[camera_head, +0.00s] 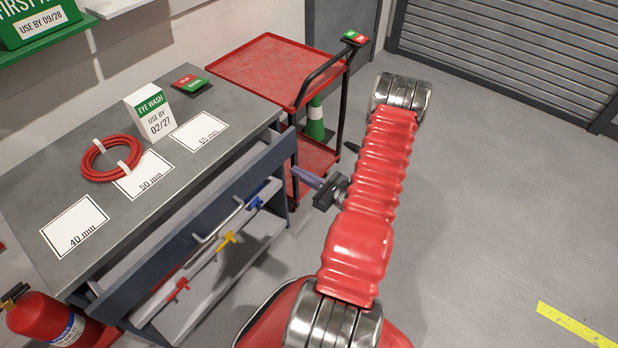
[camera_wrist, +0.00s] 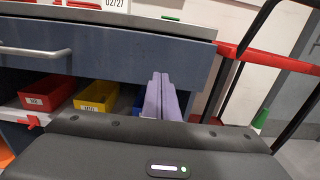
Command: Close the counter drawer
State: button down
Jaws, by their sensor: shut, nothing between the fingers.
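The counter drawer stands pulled out from under the grey counter, with a strip of its inside visible behind its blue-grey front (camera_head: 262,173). The front also shows in the wrist view (camera_wrist: 120,52), with a metal bar handle (camera_wrist: 35,50) at left. My gripper (camera_head: 300,174) is beyond the right end of the drawer front in the head view, near the counter's corner. In the wrist view, its two purple fingers (camera_wrist: 161,95) are pressed together and empty, in front of the drawer's right part. I cannot tell whether they touch the drawer.
The counter top (camera_head: 100,193) holds a red hose coil (camera_head: 97,170), an eye wash box (camera_head: 150,112) and labelled cards. Red (camera_wrist: 45,94) and yellow (camera_wrist: 96,96) bins sit below the drawer. A red trolley (camera_head: 270,70) stands close behind my gripper. The floor at right is clear.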

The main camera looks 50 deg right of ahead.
aim_at(277, 159)
jog(key=w, duration=0.6)
jog(key=shift+w, duration=0.25)
jog(key=shift+w, duration=0.1)
